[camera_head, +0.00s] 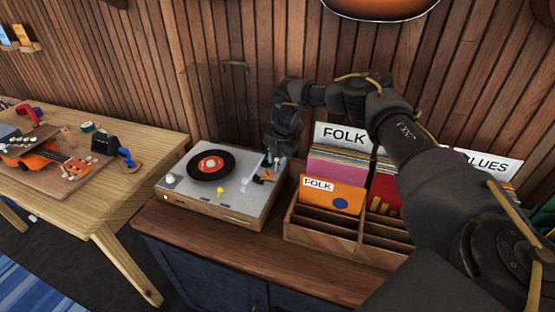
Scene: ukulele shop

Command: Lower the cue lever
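A grey turntable (204,196) with a wooden base stands on a brown cabinet, and a black record with a red label (210,166) lies on it. A pale tonearm (246,183) shows to the right of the record. My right gripper (273,166) points down over the turntable's right rear corner, close to the tonearm's base. A small orange part (265,177) shows just below the fingers. The cue lever cannot be made out for certain there, and contact cannot be told. The fingers are too small and dark to read. My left gripper is not in view.
A wooden record crate (319,240) with FOLK and BLUES dividers stands right of the turntable, under my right arm. A clear lid (222,68) stands raised behind. A light wooden table (124,192) with an orange ukulele (45,157) is at left. The cabinet's front strip (250,248) is bare.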

